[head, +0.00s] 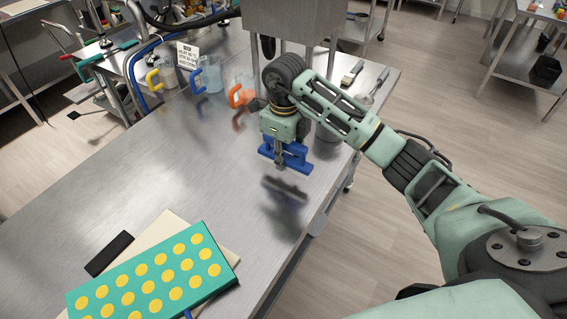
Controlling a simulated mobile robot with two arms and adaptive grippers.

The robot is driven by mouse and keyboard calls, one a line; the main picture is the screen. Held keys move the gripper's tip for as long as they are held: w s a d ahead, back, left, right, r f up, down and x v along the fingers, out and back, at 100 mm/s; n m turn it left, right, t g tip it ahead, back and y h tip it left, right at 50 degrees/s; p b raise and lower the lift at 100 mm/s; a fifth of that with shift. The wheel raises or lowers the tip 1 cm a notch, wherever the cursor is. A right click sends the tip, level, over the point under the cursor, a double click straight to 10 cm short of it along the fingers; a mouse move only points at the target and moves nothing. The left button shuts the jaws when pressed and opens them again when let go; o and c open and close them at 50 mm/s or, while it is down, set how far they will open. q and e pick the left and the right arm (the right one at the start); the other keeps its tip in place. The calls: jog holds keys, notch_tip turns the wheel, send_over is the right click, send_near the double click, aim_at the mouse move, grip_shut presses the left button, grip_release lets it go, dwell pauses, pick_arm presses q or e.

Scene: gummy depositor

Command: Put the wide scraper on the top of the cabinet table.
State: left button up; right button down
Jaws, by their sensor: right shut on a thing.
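My right gripper (281,163) points down and is shut on a blue piece (296,158), which looks like the wide scraper. The gripper covers its middle. The blue piece is held above the steel table (190,170), near its right edge, with a dark reflection below it. I cannot tell from this view whether this steel table is the cabinet table. My left gripper is not in view.
A teal mold with yellow cavities (153,277) lies on a beige board (165,226), beside a black bar (109,254). Jugs with yellow, blue and orange handles (239,95) stand at the back. Brushes or tools (352,74) lie at the back right. The table's middle is clear.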

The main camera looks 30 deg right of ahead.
notch_tip(320, 180, down, 4)
jog(key=shift+r+p, duration=0.25)
jog(key=shift+p, duration=0.55)
jog(key=shift+f, duration=0.25)
jog(key=shift+w, duration=0.1)
jog(key=shift+f, duration=0.1)
jog(key=shift+f+b, duration=0.15)
jog(key=shift+b, duration=0.15)
jog(key=c, duration=1.5)
grip_release()
jog(key=shift+o, duration=0.2)
